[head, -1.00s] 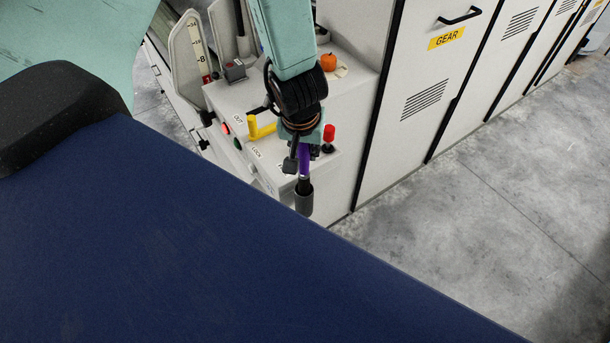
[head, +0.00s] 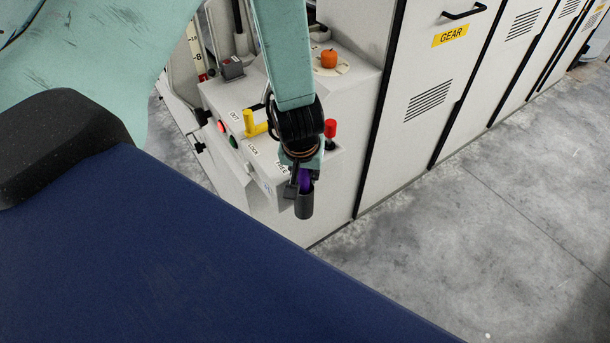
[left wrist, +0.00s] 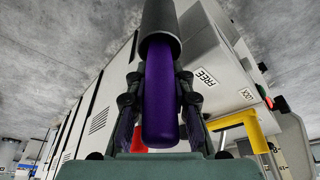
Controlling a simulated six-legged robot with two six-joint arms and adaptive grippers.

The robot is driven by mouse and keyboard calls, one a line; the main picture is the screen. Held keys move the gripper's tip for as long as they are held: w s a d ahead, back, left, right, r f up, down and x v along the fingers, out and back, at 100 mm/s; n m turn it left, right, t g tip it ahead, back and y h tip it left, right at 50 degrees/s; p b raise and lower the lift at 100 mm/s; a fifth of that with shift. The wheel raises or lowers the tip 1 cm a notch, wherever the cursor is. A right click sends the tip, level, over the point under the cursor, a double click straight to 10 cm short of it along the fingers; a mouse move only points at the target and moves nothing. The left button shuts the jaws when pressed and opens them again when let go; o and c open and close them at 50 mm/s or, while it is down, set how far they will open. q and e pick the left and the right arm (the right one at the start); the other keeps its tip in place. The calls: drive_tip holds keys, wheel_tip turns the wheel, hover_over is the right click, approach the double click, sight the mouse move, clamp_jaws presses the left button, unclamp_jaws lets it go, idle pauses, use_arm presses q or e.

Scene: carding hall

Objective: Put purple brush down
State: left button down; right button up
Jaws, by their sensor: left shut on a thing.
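The purple brush (left wrist: 160,95) has a purple handle and a dark grey cylindrical end. My left gripper (left wrist: 160,115) is shut on the purple handle in the left wrist view, one finger on each side. In the head view my left gripper (head: 304,178) hangs from the teal arm in front of the grey control box. There the brush's dark end (head: 304,204) points down, and most of the purple handle is hidden by the gripper. The brush appears held in the air, clear of any surface. My right gripper is not seen.
The control box (head: 240,95) carries a yellow lever (head: 254,127), a red knob (head: 330,129), and red and green buttons. A small orange pumpkin-like thing (head: 329,58) sits on its top. Grey cabinets (head: 420,100) stand to the right. Open concrete floor (head: 480,230) lies in front.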

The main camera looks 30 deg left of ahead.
use_arm(q)
drive_tip(key=shift+s, duration=0.1)
drive_tip(key=c, duration=1.7)
unclamp_jaws()
drive_tip(key=shift+f, duration=0.1)
drive_tip(key=o, duration=0.5)
drive_tip(key=shift+o, duration=0.2)
drive_tip(key=p+v, duration=0.5)
drive_tip(key=v, duration=0.7)
drive_tip(key=s+d+f+m+g, duration=0.1)
drive_tip(key=s+f+m, duration=0.1)
drive_tip(key=s+f, duration=0.5)
drive_tip(key=s+d+f+m+g+h, duration=0.1)
drive_tip(key=s+f, duration=0.7)
drive_tip(key=s, duration=0.8)
drive_tip(key=shift+d+f+m+g+h, duration=0.3)
drive_tip(key=shift+d+m+g, duration=0.2)
drive_tip(key=shift+d+g, duration=0.1)
